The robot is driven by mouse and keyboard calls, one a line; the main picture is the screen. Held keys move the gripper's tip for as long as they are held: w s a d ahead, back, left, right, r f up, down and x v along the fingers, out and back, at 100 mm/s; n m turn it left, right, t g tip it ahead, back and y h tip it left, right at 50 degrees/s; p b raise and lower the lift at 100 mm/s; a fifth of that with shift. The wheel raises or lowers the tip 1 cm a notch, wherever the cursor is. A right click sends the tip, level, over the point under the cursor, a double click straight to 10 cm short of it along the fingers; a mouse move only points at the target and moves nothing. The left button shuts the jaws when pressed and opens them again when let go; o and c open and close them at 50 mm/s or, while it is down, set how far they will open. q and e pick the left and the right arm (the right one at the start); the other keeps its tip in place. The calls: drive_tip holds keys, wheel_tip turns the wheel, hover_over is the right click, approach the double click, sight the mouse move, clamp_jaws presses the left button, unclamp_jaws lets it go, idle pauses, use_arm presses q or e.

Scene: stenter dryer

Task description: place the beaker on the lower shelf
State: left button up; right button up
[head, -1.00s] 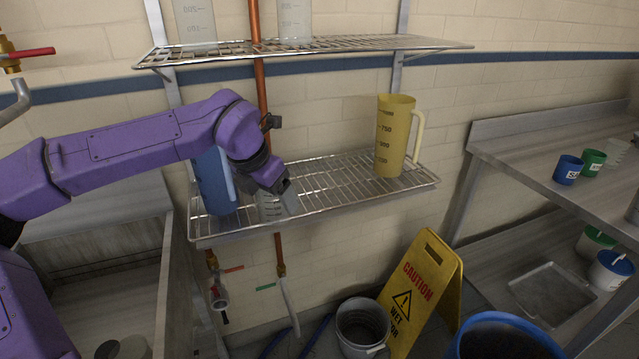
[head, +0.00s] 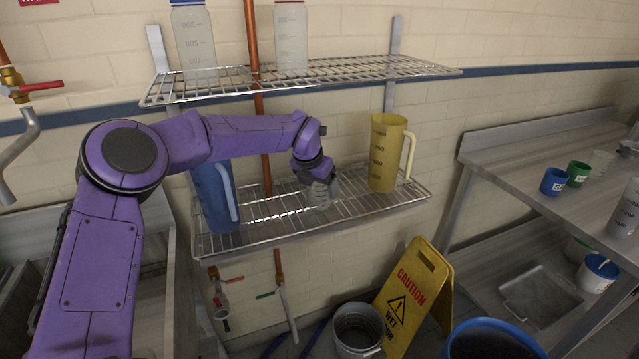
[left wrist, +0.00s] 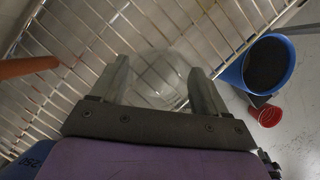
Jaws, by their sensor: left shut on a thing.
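A clear beaker (head: 320,196) with graduation marks is at the lower wire shelf (head: 270,215), between a blue jug and a yellow jug. My left gripper (head: 322,180) is shut on the beaker from above. In the left wrist view the beaker (left wrist: 160,75) shows as a clear round shape between the two fingers (left wrist: 163,92), with the shelf wires beyond it. The beaker looks upright, with its lower end close to the wires. I cannot tell whether it touches them. My right gripper is not in view.
The blue jug (head: 214,198) stands left on the lower shelf and the yellow jug (head: 386,155) right. The upper shelf (head: 350,70) holds two clear bottles. A copper pipe (head: 265,150) runs behind. A yellow caution sign (head: 415,295) and a grey bucket (head: 360,328) stand below.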

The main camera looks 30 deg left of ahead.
use_arm(q)
drive_tip(key=shift+f, duration=0.7)
drive_tip(key=o, duration=1)
drive_tip(key=shift+o, duration=0.2)
drive_tip(key=shift+r, duration=0.25)
drive_tip(key=shift+s+r, duration=0.1)
drive_tip(key=shift+r, duration=0.2)
drive_tip(key=b+v, duration=0.1)
drive_tip(key=v, duration=0.3)
drive_tip(key=shift+a+b, duration=0.1)
drive_tip(key=shift+b, duration=0.25)
drive_tip(key=s+a+b, duration=0.1)
drive_tip(key=s+b, duration=0.2)
drive_tip(key=s, duration=0.9)
drive_tip(key=shift+r+b, duration=0.15)
drive_tip(key=shift+b, duration=0.25)
drive_tip(key=shift+a, duration=0.15)
